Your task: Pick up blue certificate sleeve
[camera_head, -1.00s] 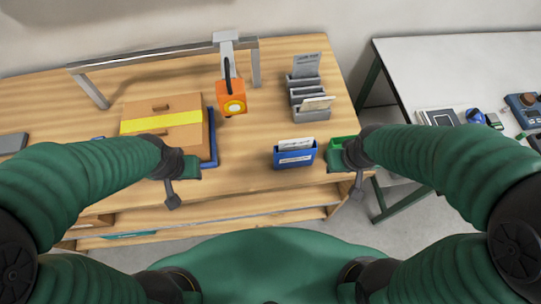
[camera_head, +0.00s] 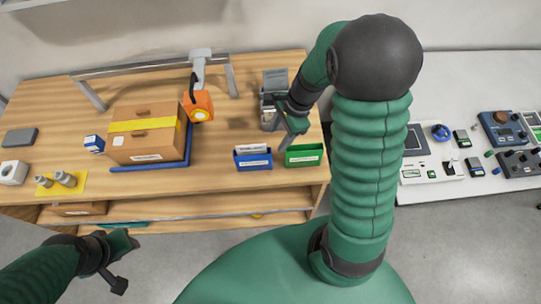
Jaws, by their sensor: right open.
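A grey upright rack (camera_head: 267,114) stands at the back right of the wooden table, with a grey sheet (camera_head: 275,78) standing at its back. My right gripper (camera_head: 293,121) is open, beside and partly over the rack's right side, and hides part of it. A blue bin (camera_head: 253,164) with white cards in it stands in front of the rack. I cannot make out a separate blue certificate sleeve; the rack's contents are partly hidden. My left gripper (camera_head: 117,262) is at the lower left, off the table's front edge; its jaw opening is unclear.
A green bin (camera_head: 303,160) stands right of the blue bin. A white table (camera_head: 475,80) with instruments stands at the right.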

